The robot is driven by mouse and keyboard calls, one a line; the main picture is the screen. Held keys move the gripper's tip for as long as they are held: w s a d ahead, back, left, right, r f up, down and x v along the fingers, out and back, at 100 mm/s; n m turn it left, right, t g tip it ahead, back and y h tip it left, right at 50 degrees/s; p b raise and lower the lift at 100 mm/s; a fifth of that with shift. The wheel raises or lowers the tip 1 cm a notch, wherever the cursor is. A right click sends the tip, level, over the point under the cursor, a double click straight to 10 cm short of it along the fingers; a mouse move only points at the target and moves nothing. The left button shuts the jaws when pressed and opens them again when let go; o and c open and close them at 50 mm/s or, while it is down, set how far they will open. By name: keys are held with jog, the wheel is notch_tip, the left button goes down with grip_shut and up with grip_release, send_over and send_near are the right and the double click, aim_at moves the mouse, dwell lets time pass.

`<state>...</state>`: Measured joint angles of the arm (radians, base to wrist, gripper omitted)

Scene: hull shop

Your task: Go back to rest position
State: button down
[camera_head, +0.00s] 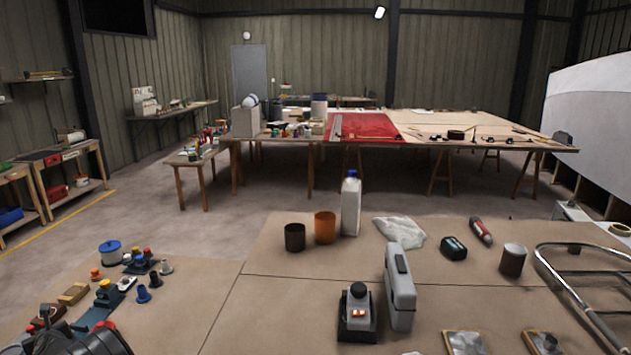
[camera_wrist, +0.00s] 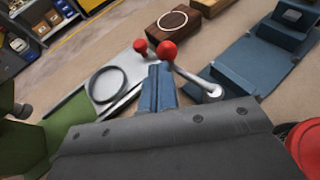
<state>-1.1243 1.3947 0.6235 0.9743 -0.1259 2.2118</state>
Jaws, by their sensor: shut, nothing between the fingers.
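My gripper (camera_wrist: 157,80) shows in the wrist view as two narrow blue fingers pressed together, with a dark grey body filling the bottom of the picture. It is shut and holds nothing. The fingers point at a grey metal fixture (camera_wrist: 122,62) with red ball knobs (camera_wrist: 168,50) on its levers. I cannot tell whether the fingertips touch it. In the head view, a dark form cut off at the lower left corner may be part of my arm; its fingers cannot be made out there.
Around the gripper are a brown block (camera_wrist: 172,22), a blue fixture (camera_wrist: 250,65) and a green part (camera_wrist: 68,118). On the front bench stand a spool (camera_head: 110,250), a white bottle (camera_head: 350,208), an orange cup (camera_head: 325,228) and a grey case (camera_head: 400,290). Bare bench lies between the left cluster and the cups.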

jog(key=s+d+r, duration=0.4)
jog(key=s+d, duration=0.2)
jog(key=s, duration=0.1)
jog(key=w+a+f, duration=0.2)
jog(key=w, duration=0.1)
jog(key=w+a+f, duration=0.1)
jog(key=w+a, duration=0.1)
jog(key=shift+w+x, duration=0.3)
jog(key=shift+x, duration=1.2)
jog(key=shift+s+d, duration=0.2)
jog(key=shift+d, duration=0.25)
jog(key=shift+s+d, duration=0.25)
jog(key=shift+d, duration=0.25)
jog(key=v, duration=0.9)
jog(key=shift+s+d+r, duration=0.2)
jog(key=shift+d+r, duration=0.05)
